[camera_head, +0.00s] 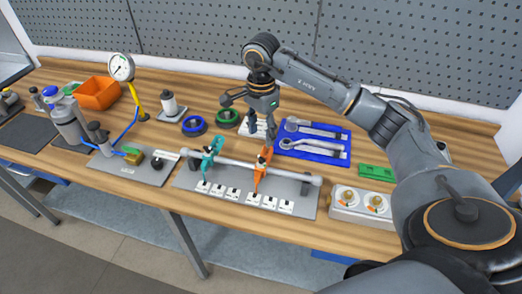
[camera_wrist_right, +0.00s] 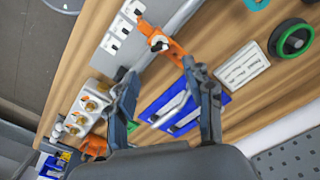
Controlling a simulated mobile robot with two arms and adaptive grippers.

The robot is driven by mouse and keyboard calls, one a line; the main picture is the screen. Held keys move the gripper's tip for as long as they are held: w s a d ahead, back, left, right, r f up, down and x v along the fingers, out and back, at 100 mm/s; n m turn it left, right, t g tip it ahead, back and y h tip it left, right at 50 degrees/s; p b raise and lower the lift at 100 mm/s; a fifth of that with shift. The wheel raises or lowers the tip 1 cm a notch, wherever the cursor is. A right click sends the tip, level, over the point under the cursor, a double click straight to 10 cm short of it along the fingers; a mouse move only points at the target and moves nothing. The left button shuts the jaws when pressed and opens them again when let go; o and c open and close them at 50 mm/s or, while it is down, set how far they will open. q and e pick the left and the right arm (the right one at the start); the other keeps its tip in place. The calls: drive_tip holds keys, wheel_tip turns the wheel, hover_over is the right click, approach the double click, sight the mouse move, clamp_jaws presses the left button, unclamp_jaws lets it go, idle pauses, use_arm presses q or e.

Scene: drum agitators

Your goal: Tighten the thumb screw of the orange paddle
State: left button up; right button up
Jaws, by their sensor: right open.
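The orange paddle (camera_head: 262,170) is mounted on a horizontal grey shaft (camera_head: 233,163) over a grey base plate (camera_head: 186,178). A teal paddle (camera_head: 208,158) sits on the same shaft to its left. In the right wrist view the orange paddle (camera_wrist_right: 178,53) lies just beyond the fingertips, with a small dark-and-pale round part (camera_wrist_right: 158,43), probably the thumb screw. My right gripper (camera_head: 263,128) is above the table behind the shaft, pointing down. Its fingers are spread and empty in the wrist view (camera_wrist_right: 160,72). My left gripper is not seen.
A blue tray with wrenches (camera_head: 315,152) lies right of the gripper. Blue (camera_head: 194,125) and green (camera_head: 227,117) rings lie behind the shaft. White labels (camera_head: 250,198) line the plate's front.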

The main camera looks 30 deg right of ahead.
sight(261, 157)
wheel_tip(261, 157, down, 8)
drive_tip(key=shift+r+p, duration=0.2)
drive_tip(key=shift+p, duration=1)
drive_tip(key=shift+f, duration=0.6)
clamp_jaws()
